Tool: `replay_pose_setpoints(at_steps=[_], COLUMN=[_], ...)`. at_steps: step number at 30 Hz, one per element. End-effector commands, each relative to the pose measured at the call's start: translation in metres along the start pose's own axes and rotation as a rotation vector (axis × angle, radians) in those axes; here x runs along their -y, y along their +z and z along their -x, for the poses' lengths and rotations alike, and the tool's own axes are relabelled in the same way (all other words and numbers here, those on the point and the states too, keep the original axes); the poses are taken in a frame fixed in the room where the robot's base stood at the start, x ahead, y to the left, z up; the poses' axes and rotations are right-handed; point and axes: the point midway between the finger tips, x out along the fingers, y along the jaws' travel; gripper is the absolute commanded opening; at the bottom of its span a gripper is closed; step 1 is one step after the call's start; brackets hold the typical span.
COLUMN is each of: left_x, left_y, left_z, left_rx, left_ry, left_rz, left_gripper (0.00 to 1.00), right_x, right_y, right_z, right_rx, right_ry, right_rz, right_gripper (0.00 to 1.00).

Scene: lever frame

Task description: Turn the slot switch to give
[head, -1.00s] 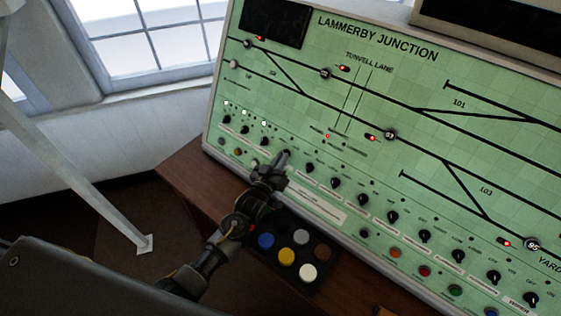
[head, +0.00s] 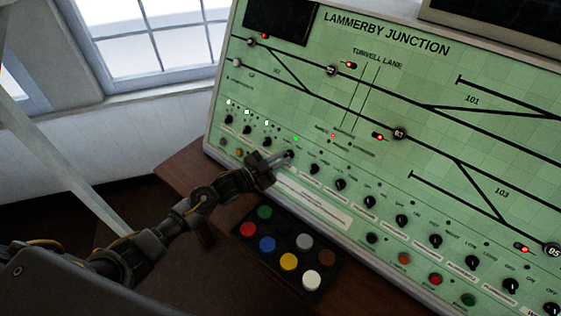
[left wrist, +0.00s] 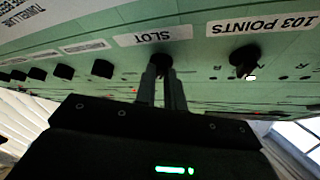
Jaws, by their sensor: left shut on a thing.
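The slot switch (head: 290,154) is a small dark knob in the lower row of the green panel (head: 290,55). In the left wrist view the slot switch (left wrist: 161,61) sits by the white SLOT label (left wrist: 153,36), mostly hidden between my fingers. My left gripper (head: 284,158) is shut on it, and the left wrist view shows both fingers (left wrist: 163,85) on either side of the knob. The knob's pointer direction is hidden. A small green lamp (head: 295,138) glows just above the switch. My right gripper is not in view.
Other dark knobs stand close on both sides, including the 103 POINTS knob (left wrist: 243,60). A black box of coloured buttons (head: 333,267) stands on the wooden desk (head: 185,172) below the arm. A window (head: 150,45) is at upper left.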

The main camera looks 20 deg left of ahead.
Motion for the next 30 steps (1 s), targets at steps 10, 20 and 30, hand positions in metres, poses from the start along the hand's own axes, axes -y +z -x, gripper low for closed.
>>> replay_pose_setpoints(at_steps=[10,20,30], left_x=[0.0006,0.0001,0.0004], left_y=[0.0001,-0.0002,-0.0003], left_z=[-0.0003,-0.0002,-0.0002], left_rx=[0.0,0.0,0.0], left_ry=[0.067,0.078,0.076], left_rz=[-0.1,-0.114,-0.113], left_gripper=[0.0,0.0,0.3], right_x=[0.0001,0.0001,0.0], right_y=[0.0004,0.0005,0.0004], right_z=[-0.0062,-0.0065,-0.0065], right_rx=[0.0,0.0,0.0], right_ry=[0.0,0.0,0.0], right_rz=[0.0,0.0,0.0], right_gripper=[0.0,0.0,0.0])
